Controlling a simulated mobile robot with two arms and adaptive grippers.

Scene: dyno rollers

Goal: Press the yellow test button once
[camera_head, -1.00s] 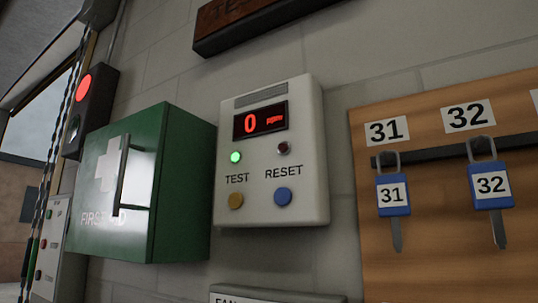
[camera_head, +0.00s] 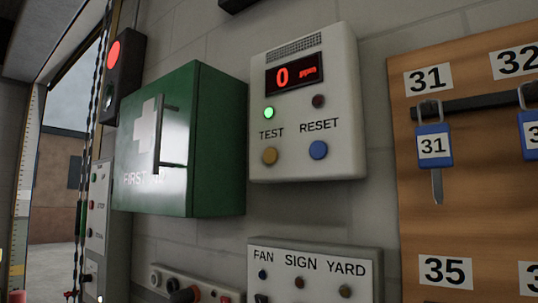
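The yellow test button (camera_head: 270,156) sits under the word TEST on a pale wall-mounted gas monitor box (camera_head: 340,163). The box has a red display (camera_head: 294,73) reading 0 ppm. A green lamp (camera_head: 269,113) is lit above TEST, and a dark red lamp (camera_head: 318,101) above RESET looks unlit. The blue reset button (camera_head: 318,150) is to the right of the yellow one. Neither of my grippers is in view, and nothing touches the button.
A green first aid cabinet (camera_head: 218,150) sticks out from the wall just left of the monitor. A FAN, SIGN, YARD switch panel (camera_head: 312,268) is below. A wooden key board (camera_head: 470,215) with numbered keys is at right. A doorway opens at far left.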

